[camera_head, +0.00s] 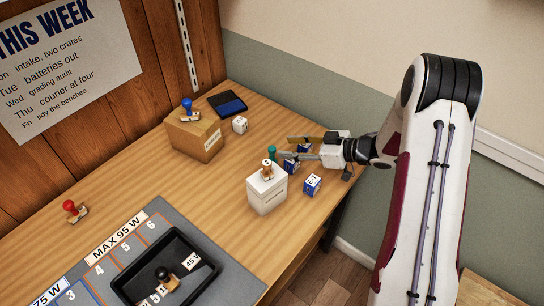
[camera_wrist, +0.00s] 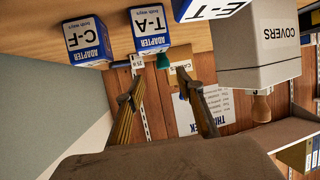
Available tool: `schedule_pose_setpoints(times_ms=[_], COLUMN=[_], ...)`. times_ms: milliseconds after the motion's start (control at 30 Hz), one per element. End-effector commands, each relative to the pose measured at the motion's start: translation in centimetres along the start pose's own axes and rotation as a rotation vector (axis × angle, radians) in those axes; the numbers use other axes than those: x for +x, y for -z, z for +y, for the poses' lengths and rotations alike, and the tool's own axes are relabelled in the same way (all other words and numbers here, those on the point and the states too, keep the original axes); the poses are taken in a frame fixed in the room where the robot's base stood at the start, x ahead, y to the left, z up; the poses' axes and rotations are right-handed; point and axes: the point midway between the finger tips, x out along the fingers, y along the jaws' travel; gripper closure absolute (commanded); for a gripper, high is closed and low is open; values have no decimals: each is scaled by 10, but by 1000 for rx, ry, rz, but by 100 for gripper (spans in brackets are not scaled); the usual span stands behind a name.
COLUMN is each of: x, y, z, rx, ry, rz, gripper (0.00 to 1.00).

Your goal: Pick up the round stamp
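Several stamps show; I cannot tell which has a round base. A teal-handled stamp (camera_head: 272,152) stands behind the white box, its base mostly hidden; its teal part shows in the wrist view (camera_wrist: 163,61). A wooden-handled stamp (camera_head: 267,168) is on the white box. A red-handled stamp (camera_head: 71,207) is on the table at left, a blue-handled one (camera_head: 188,107) on the cardboard box, and a black-handled one (camera_head: 163,274) in the black tray. My gripper (camera_head: 289,147) is open and empty, beside the teal stamp; its fingers are apart in the wrist view (camera_wrist: 160,90).
The white COVERS box (camera_head: 268,195) and blue adapter boxes (camera_head: 312,185) crowd the gripper. The cardboard box (camera_head: 197,138), a small white box (camera_head: 240,125) and a dark pad (camera_head: 228,104) stand farther back. The black tray (camera_head: 135,283) is on the grey mat. The table's middle is clear.

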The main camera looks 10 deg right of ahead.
Motion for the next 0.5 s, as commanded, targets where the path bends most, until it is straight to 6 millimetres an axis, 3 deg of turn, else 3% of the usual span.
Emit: schedule_pose_setpoints(times_ms=[267,500], x=[6,29], y=[-1,-6], z=[-2,-8], rx=[1,0], ry=[1,3], rz=[0,-1], gripper=[63,63])
